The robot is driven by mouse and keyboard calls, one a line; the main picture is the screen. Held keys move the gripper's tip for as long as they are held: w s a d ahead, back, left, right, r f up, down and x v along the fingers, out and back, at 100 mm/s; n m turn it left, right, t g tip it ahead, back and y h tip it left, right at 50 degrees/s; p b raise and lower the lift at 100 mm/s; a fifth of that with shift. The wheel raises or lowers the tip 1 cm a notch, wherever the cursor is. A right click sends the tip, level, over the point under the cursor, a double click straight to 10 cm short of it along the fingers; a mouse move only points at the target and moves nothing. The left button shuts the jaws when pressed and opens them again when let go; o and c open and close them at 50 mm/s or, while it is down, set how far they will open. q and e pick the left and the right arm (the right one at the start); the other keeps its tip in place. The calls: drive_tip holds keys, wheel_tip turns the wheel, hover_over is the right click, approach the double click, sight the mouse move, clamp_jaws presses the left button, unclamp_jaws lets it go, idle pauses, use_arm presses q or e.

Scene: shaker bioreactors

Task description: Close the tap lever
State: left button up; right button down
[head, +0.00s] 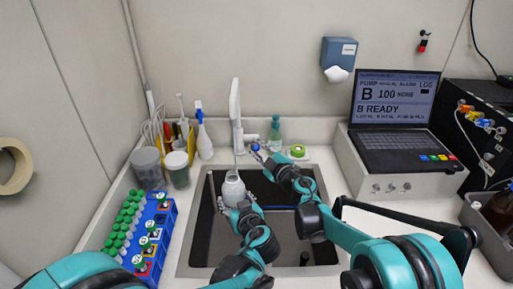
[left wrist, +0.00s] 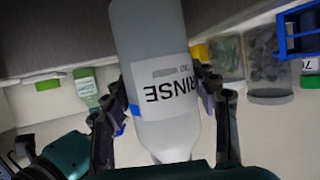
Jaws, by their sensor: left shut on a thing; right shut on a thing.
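The white tap (head: 235,105) stands at the back edge of the sink. Its lever (head: 248,138) sticks out to the right at the base. My right gripper (head: 259,151) is shut at the lever's end; the fingers hide most of the contact. My left gripper (head: 240,204) is shut around a whitish bottle (head: 233,187), held upright under the tap over the sink. In the left wrist view the bottle (left wrist: 155,60) has a label reading RINSE, with a finger on each side. A thin streak shows between tap and bottle; I cannot tell whether it is water.
The dark sink (head: 200,225) lies under both arms. A blue rack (head: 157,225) of green-capped tubes and lidded jars (head: 177,168) stand on the left. A spray bottle (head: 204,140) and a green bottle (head: 275,131) stand behind. A laptop (head: 395,115) is at the right.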

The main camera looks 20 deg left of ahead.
drive_tip(key=r+p, duration=0.1)
drive_tip(key=w+r+g+p, duration=0.1)
drive_tip(key=p, duration=0.1)
drive_tip(key=shift+a+r+m+h, duration=0.2)
drive_tip(key=shift+r+m+h, duration=0.05)
drive_tip(key=shift+m+h, duration=0.05)
drive_tip(key=shift+w+p, duration=0.2)
drive_tip(key=shift+p, duration=0.2)
drive_tip(key=c, duration=1.6)
unclamp_jaws()
drive_tip(key=shift+s+d, duration=0.1)
drive_tip(key=v, duration=1.1)
drive_tip(key=shift+s+d+r, duration=0.25)
